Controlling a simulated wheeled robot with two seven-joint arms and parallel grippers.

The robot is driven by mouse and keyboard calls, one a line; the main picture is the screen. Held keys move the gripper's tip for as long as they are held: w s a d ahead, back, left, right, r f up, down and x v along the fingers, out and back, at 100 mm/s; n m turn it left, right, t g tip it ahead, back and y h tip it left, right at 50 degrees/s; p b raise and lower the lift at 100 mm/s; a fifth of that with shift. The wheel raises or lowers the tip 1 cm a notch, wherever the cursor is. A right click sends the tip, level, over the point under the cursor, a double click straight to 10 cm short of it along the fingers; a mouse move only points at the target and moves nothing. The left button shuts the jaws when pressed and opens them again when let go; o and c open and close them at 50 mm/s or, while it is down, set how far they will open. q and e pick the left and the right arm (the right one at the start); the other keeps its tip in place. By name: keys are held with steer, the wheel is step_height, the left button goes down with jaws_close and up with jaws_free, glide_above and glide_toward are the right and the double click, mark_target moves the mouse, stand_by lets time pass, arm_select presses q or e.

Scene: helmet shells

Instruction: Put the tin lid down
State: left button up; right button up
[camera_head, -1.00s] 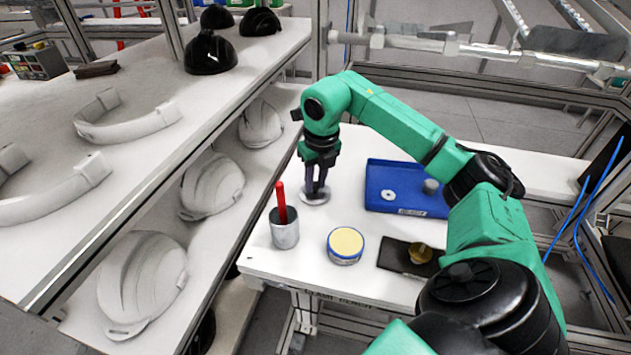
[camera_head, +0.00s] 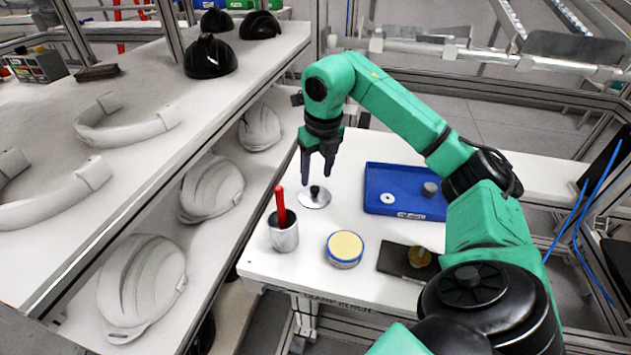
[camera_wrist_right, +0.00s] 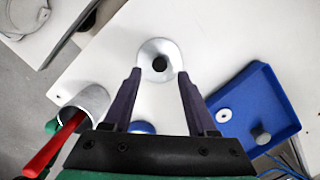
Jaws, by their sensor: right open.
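The tin lid (camera_head: 314,199) is a round silver disc with a dark knob. It lies flat on the white bench, behind the grey cup and left of the blue tray. In the right wrist view the lid (camera_wrist_right: 159,60) shows just beyond the fingertips. My right gripper (camera_head: 317,176) is open and empty above the lid, its fingers parted on either side of the knob and clear of it. A round tin (camera_head: 345,248) with a blue rim and yellowish top stands nearer the bench front. My left gripper is not in view.
A grey cup (camera_head: 284,236) with a red-handled tool (camera_head: 280,204) stands close in front of the lid. A blue tray (camera_head: 385,208) holds a washer and a grey cylinder. A dark mat (camera_head: 398,262) bears a brass piece. Shelves with helmet shells stand left.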

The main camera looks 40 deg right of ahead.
step_height(320, 180, up, 8)
steer(key=s+p, duration=0.1)
steer(key=shift+f+p, duration=0.2)
steer(key=shift+p, duration=0.2)
steer(key=shift+s+a, duration=0.1)
